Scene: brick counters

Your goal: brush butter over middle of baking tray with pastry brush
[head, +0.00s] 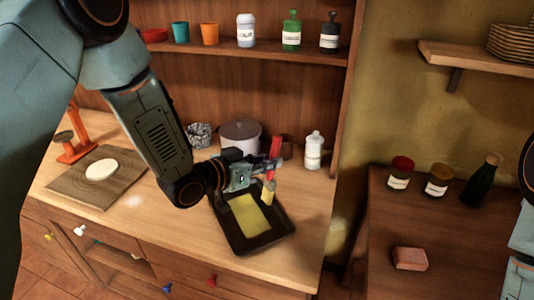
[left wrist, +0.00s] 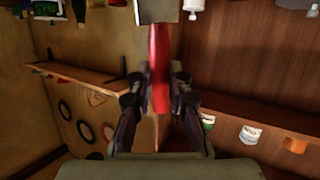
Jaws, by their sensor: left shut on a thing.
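My left gripper (head: 270,168) is shut on the pastry brush (head: 274,150), which has a red handle and a yellowish head. The brush is roughly upright over the right part of the dark baking tray (head: 240,244). A yellow patch of butter (head: 250,214) covers the middle of the tray floor. I cannot tell whether the bristles touch the tray. In the left wrist view the red handle of the brush (left wrist: 160,75) stands between the fingers of the left gripper (left wrist: 158,95). My right gripper is out of view.
A wooden board (head: 75,188) with pale dough (head: 101,170) lies left. An orange stand (head: 75,150) is behind it. A shelf (head: 250,52) hangs above.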

